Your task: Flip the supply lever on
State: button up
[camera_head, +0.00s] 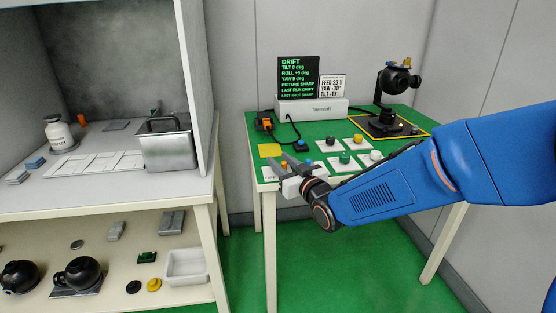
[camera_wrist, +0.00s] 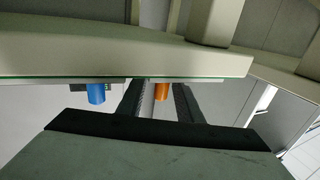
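The orange-ended piece that looks like the supply lever (camera_head: 284,166) stands at the near left of the green-topped table, by a white plate (camera_head: 271,176) reading "OFF". My gripper (camera_head: 277,161) is open there with its fingers around or beside the orange piece. In the wrist view the orange end (camera_wrist: 162,91) shows between the two dark fingers (camera_wrist: 156,95), nearer the right one, with a gap visible. Contact cannot be told. A blue-ended piece (camera_wrist: 96,93) shows left of the fingers; it also shows in the head view (camera_head: 309,162). The lever's base is partly hidden by my gripper.
On the table (camera_head: 325,122) stand a black display (camera_head: 298,78) reading "DRIFT", a sign (camera_head: 332,87) with "FEED 23 V", a black gimbal camera (camera_head: 396,80), and several knobs on white plates. A shelf unit (camera_head: 95,203) stands at left. Green floor lies between.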

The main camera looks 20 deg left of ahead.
jog(key=v, duration=1.5)
jog(key=shift+d, duration=0.2)
